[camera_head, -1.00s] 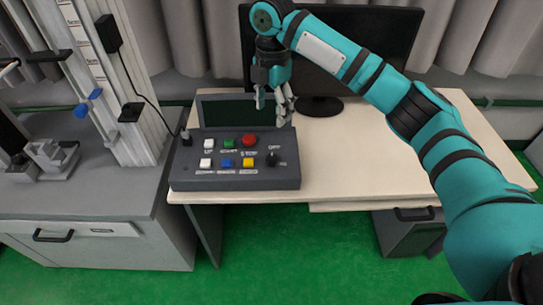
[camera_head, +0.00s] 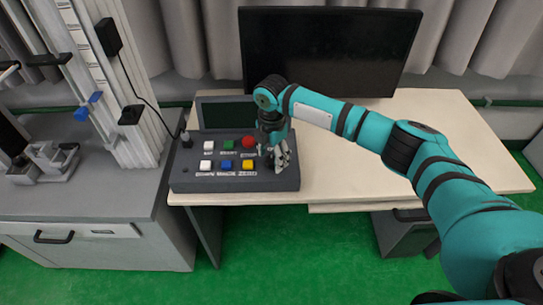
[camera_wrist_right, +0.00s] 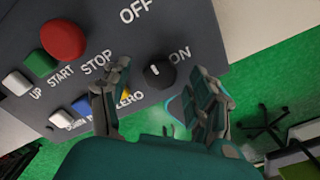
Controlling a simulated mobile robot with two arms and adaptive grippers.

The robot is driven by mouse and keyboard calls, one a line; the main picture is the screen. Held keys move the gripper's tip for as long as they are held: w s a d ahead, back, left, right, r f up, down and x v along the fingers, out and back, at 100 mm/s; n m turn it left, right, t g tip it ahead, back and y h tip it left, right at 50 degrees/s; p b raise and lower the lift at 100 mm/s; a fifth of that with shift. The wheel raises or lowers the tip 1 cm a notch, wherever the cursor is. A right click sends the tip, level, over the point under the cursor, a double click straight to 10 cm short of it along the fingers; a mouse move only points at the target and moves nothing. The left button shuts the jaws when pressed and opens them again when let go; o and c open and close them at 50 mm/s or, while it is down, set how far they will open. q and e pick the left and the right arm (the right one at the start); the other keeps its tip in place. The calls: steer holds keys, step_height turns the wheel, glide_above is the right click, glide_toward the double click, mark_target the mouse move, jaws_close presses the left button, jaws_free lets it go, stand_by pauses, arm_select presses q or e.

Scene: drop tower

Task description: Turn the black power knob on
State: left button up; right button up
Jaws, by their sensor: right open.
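The black power knob (camera_wrist_right: 160,73) sits on the grey control panel (camera_wrist_right: 90,20), between the printed words OFF and ON. A small white mark shows on the knob's upper left in the right wrist view, on the side towards OFF. My right gripper (camera_wrist_right: 160,100) is open, with one finger to each side of the knob in the picture. I cannot tell whether either finger touches it. In the head view my right gripper (camera_head: 275,157) is over the right part of the panel (camera_head: 230,183) and hides the knob. My left gripper is not in view.
The red stop button (camera_head: 248,142) and the yellow button (camera_head: 248,166) are close to the gripper's left. A green button (camera_head: 228,145) and other buttons are further left. A monitor (camera_head: 325,50) stands behind. The desk (camera_head: 400,155) is clear to the right.

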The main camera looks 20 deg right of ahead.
steer(key=shift+f, duration=0.35)
steer(key=c, duration=1.2)
steer(key=shift+o, duration=0.2)
steer(key=shift+r+m+p, duration=0.15)
steer(key=shift+m+p, duration=0.25)
steer(key=shift+p, duration=0.2)
steer(key=m+p, duration=0.5)
steer(key=p, duration=0.1)
steer(key=shift+m, duration=0.3)
steer(key=shift+m+p, duration=0.85)
steer(key=shift+m, duration=0.05)
steer(key=m+p, duration=0.3)
steer(key=m, duration=0.2)
steer(key=shift+p, duration=0.35)
steer(key=m+p, duration=0.2)
steer(key=m, duration=0.2)
steer(key=shift+m, duration=0.3)
